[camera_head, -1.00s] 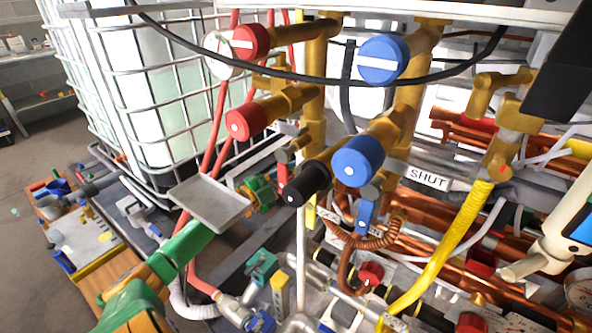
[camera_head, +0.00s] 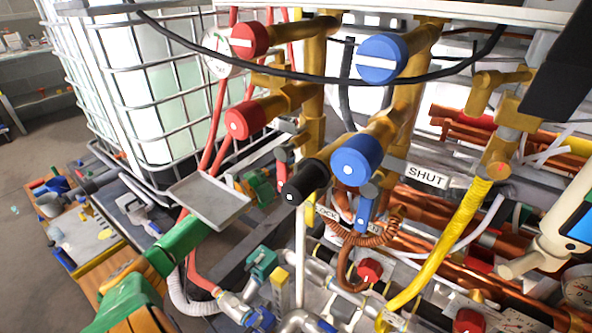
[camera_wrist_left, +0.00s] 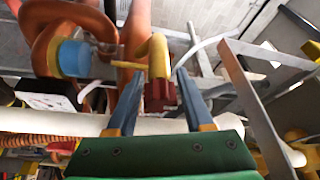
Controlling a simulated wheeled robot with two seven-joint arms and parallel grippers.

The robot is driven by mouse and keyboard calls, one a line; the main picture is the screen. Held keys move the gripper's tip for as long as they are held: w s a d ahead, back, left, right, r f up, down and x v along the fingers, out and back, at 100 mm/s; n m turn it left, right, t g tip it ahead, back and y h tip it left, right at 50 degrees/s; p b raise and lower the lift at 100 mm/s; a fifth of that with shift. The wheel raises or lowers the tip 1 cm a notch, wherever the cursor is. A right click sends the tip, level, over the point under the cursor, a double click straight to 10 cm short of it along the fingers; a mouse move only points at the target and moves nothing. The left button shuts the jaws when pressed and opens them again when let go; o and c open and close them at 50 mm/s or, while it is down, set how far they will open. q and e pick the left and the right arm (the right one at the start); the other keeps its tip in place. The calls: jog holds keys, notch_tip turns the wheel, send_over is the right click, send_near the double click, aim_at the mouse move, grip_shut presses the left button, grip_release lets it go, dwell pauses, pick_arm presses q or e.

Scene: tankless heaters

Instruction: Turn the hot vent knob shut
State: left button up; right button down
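A small dark red knob on a brass fitting, which I take as the hot vent knob, shows in the left wrist view (camera_wrist_left: 160,94). In the head view a narrow red handle (camera_head: 282,170), probably the same knob, is left of the black knob (camera_head: 304,182). My left gripper (camera_wrist_left: 160,76) is open, with a blue-grey finger on each side of the dark red knob. I cannot tell whether either finger touches it. In the head view the gripper's green body (camera_head: 258,187) shows, but its fingertips are hard to make out. My right gripper is not in view.
Large red knobs (camera_head: 246,120) and blue knobs (camera_head: 357,160) stand close by on brass pipes. A blue lever (camera_head: 364,212) and a SHUT label (camera_head: 427,176) are to the right. A black hose (camera_head: 300,77) crosses above. A caged white tank (camera_head: 150,80) stands at left.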

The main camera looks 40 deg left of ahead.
pick_arm(q)
jog(key=shift+s, duration=0.1)
jog(key=r+v, duration=0.1)
jog(key=v, duration=0.6)
jog(key=shift+f+p, duration=0.35)
jog(key=shift+f, duration=0.1)
jog(key=s+a+f+n+g+y+p, duration=0.15)
jog(key=s+f+n+g+y, duration=0.35)
jog(key=f, duration=0.6)
jog(key=s+f+n+g+y+p, duration=0.2)
jog(key=s+f+n+y+p, duration=0.15)
jog(key=f+n, duration=0.6)
jog(key=s+d+f+g+h+p, duration=0.1)
jog(key=s+d+f+g+p, duration=0.1)
jog(key=s+d+f+g, duration=0.3)
jog(key=s+d+f+g+h+p, duration=0.2)
jog(key=s+d+f+g, duration=0.3)
jog(key=s+d+f, duration=0.8)
jog(key=s+d+n, duration=0.1)
jog(key=s+d, duration=0.4)
jog(key=shift+s+g, duration=0.3)
jog(key=shift+g, duration=0.1)
